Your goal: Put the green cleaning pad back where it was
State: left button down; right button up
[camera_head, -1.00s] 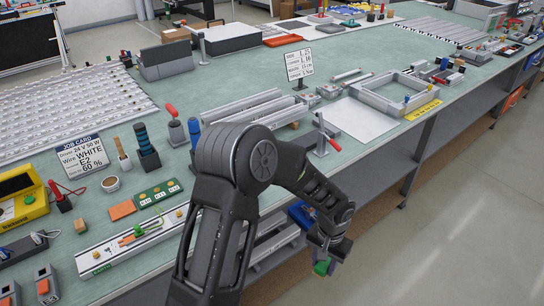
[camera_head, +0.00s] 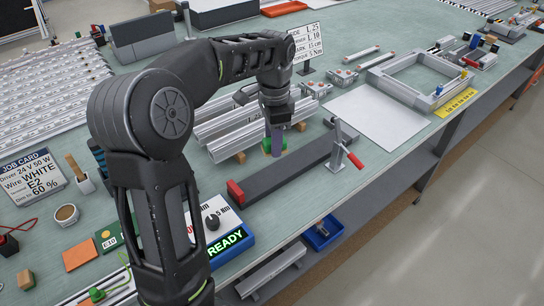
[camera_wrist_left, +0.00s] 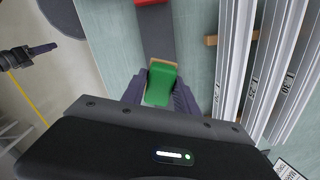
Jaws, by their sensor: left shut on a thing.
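The green cleaning pad (camera_head: 266,146), with a tan layer along its edge, is held between the fingers of my left gripper (camera_head: 277,140). In the left wrist view the pad (camera_wrist_left: 160,84) sits between the two purple-grey fingers (camera_wrist_left: 160,92). It overlaps a dark grey bar (camera_wrist_left: 155,35) lying on the bench; I cannot tell whether it touches the bar. In the head view the bar (camera_head: 295,168) has a red end block (camera_head: 236,192). A dark arm part with a purple-grey finger, likely my right gripper (camera_wrist_left: 42,48), shows over the floor; its opening is unclear.
Silver rails (camera_head: 228,128) lie close behind the pad. A red-handled clamp (camera_head: 344,150) stands at the bench's front edge. A READY box (camera_head: 225,232) and a job card (camera_head: 32,178) are to the left. A white sheet (camera_head: 378,112) lies clear to the right.

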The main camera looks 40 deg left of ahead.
pick_arm(q)
jog(key=shift+w+a+r, duration=0.1)
jog(key=shift+a+r, duration=0.15)
jog(key=shift+r, duration=0.05)
jog(key=shift+d+r, duration=0.1)
jog(key=shift+r, duration=0.05)
send_over(272, 174)
jog(key=shift+d+f+p, duration=0.1)
jog(key=shift+f+p, duration=0.25)
jog(key=shift+f, duration=2.85)
jog(key=shift+f+p, duration=0.3)
jog(key=shift+f, duration=1.6)
jog(key=shift+f, duration=0.15)
jog(key=c, duration=0.9)
grip_release()
